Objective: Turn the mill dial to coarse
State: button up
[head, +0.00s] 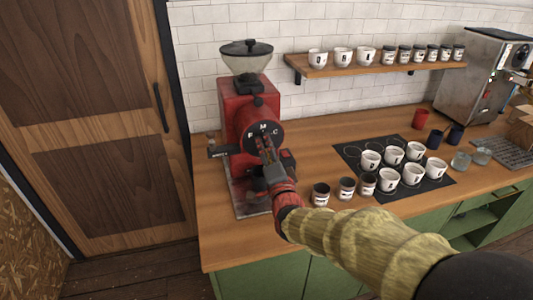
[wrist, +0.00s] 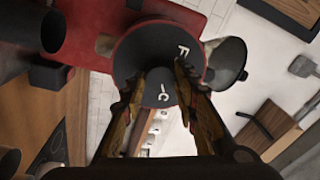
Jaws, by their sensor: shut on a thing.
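The red mill (head: 234,108) stands on the left part of the wooden counter, with a hopper on top. Its round dark dial (head: 250,130) faces me and bears the letters F, M and C. In the wrist view the dial (wrist: 140,48) fills the upper middle, with F at upper right and C at the bottom. My gripper (head: 265,147) is shut on the dial's middle, one finger on each side, as the wrist view also shows (wrist: 162,80).
A black mat (head: 348,152) with white cups lies further right. A wall shelf (head: 425,73) holds cups and jars. A wooden door (head: 90,120) is at left.

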jog(key=shift+m, duration=0.3)
dwell(0.4)
jog(key=o, duration=1.1)
jog(key=shift+c, duration=0.2)
jog(key=shift+o, duration=0.5)
jog(key=shift+s, duration=0.1)
jog(key=v, duration=1.2)
jog(key=shift+a, duration=0.1)
